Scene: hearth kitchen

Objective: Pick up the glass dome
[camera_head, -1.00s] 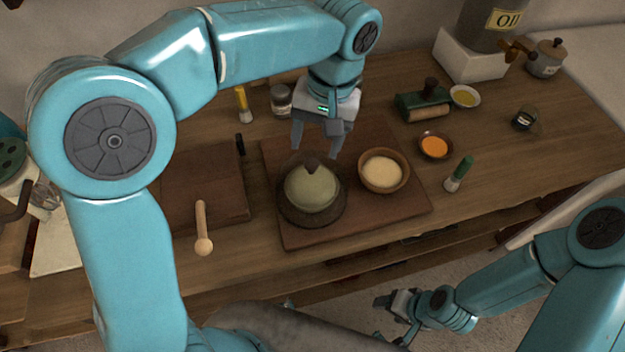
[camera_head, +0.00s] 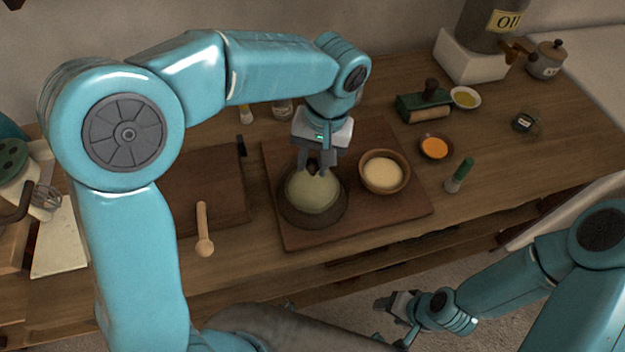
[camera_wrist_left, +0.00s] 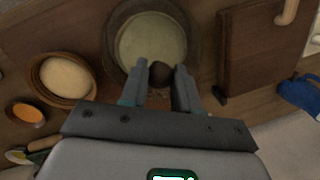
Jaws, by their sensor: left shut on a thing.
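The glass dome (camera_head: 312,193) sits over pale, rounded contents in a dark round dish (camera_head: 296,219) on the wooden board. My left gripper (camera_head: 317,171) is over the dome from behind and shut on its dark knob. In the left wrist view, the two fingers (camera_wrist_left: 160,82) close on either side of the round knob (camera_wrist_left: 159,72), with the dome (camera_wrist_left: 150,38) beyond. The dome's lower edge still appears down at the dish; I see no gap. My right gripper (camera_head: 390,305) is low at the front, away from the table top, too small to judge.
A bowl of pale grains (camera_head: 383,173) stands close to the right of the dome on the same board (camera_head: 385,220).

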